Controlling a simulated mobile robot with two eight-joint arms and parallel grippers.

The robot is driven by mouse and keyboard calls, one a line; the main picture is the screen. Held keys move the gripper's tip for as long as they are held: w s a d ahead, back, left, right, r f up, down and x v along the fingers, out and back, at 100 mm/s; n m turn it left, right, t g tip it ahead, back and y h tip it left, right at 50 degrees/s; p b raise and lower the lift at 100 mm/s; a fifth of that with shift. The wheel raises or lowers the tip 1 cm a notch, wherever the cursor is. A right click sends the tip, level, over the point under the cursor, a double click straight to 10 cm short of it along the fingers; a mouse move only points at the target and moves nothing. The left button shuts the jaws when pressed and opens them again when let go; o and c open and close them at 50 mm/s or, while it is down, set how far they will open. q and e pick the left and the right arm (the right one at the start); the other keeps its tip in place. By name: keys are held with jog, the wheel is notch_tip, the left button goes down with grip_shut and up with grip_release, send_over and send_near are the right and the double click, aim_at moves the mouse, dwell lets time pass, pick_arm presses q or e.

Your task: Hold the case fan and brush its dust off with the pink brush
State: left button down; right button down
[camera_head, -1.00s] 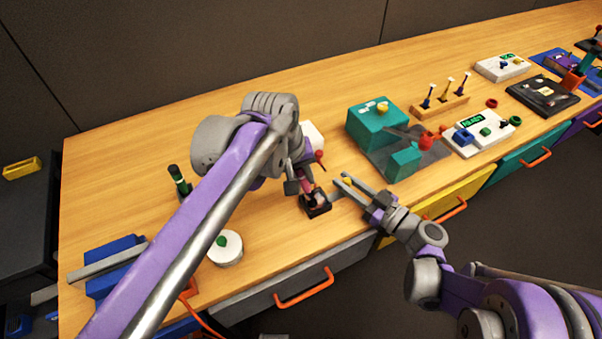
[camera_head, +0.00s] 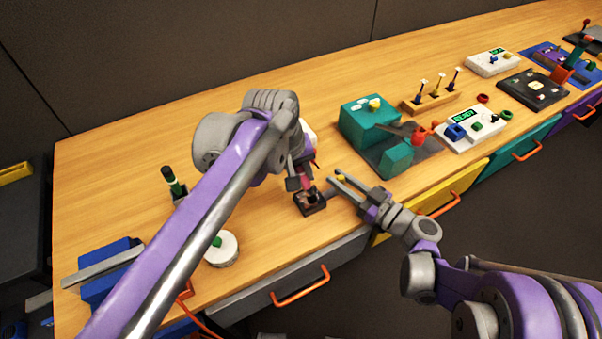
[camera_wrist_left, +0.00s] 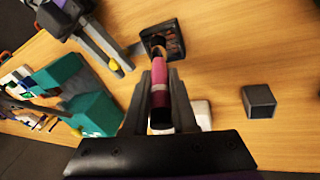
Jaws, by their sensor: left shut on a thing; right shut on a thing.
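The pink brush (camera_wrist_left: 159,80) is between the fingers of my left gripper (camera_wrist_left: 161,92), which is shut on its handle. The dark bristle end points at the case fan (camera_wrist_left: 172,36) and overlaps its near edge; I cannot tell if they touch. In the head view the fan (camera_head: 309,205) is a small dark square near the bench's front edge, with the brush (camera_head: 306,184) just above it. My right gripper (camera_head: 336,181) is to the fan's right, a grey tab reaching from the fan toward its fingers.
A teal machine (camera_head: 366,121) stands right of the fan, beyond my right gripper. A white round pot (camera_head: 222,249) and a blue vise-like block (camera_head: 108,270) are left. A hollow grey holder (camera_wrist_left: 259,101) stands apart from the fan. Bare wood lies behind.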

pick_arm(q)
jog(key=shift+w+d, duration=0.3)
jog(key=shift+d, duration=0.2)
jog(key=shift+a, duration=0.1)
jog(key=shift+w+a, duration=0.3)
jog(key=shift+w, duration=0.2)
jog(key=shift+w+a, duration=0.35)
jog(key=shift+w, duration=0.2)
jog(key=shift+s, duration=0.1)
